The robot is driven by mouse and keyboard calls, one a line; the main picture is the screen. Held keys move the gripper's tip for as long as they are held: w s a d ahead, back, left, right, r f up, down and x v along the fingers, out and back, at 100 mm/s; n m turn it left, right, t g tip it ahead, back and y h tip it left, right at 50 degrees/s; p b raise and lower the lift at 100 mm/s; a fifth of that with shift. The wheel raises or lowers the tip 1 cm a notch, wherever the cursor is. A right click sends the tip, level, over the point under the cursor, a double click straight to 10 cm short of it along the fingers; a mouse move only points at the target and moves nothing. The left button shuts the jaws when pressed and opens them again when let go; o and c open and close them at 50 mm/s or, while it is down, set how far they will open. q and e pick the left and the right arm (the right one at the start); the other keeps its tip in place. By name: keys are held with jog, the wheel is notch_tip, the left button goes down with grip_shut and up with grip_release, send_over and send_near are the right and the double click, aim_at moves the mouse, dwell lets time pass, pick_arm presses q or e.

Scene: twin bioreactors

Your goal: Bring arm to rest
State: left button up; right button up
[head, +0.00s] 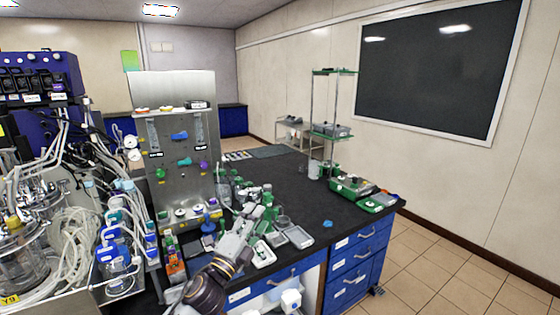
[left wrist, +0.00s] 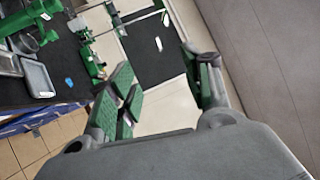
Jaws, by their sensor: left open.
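My left arm comes up from the bottom of the head view. Its grey gripper with green finger pads (head: 262,210) is over the near part of the black bench top (head: 285,185). In the left wrist view the fingers of my left gripper (left wrist: 165,90) stand wide apart with nothing between them. Bench, a dark board and wall show beyond them. Its exact height above the bench is hard to tell. My right gripper is in neither view.
White and grey trays (head: 298,237) lie close to my left gripper. A metal panel with colored knobs (head: 182,140) stands left of it. Glass vessels with tubing (head: 25,255) crowd the far left. A green-based stand (head: 332,130) is at right. Blue drawers (head: 350,265) front the bench.

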pick_arm(q)
jog(key=s+a+f+n+g+y, duration=0.3)
jog(key=s+a+f+n+y, duration=0.25)
jog(key=f+n, duration=0.3)
jog(key=s+a+f+n+g+y, duration=0.3)
jog(key=s+a+f+n+y, duration=0.15)
jog(key=a+f+n, duration=0.4)
jog(key=s+a+f+n+g, duration=0.1)
jog(key=s+f+n+g, duration=0.1)
jog(key=s+f+g, duration=0.6)
jog(key=s+f+n+g, duration=0.25)
jog(key=s+f, duration=0.35)
jog(key=s, duration=0.7)
notch_tip(320, 180, down, 32)
jog(key=s+f, duration=0.1)
jog(key=s, duration=0.2)
jog(key=s+a+f+g, duration=0.1)
jog(key=s+a+f, duration=0.1)
jog(key=s+f, duration=0.7)
jog(key=s+a+f, duration=0.2)
jog(key=s+f, duration=0.8)
jog(key=s, duration=0.3)
jog(key=shift+a+g, duration=0.2)
jog(key=shift+g, duration=0.15)
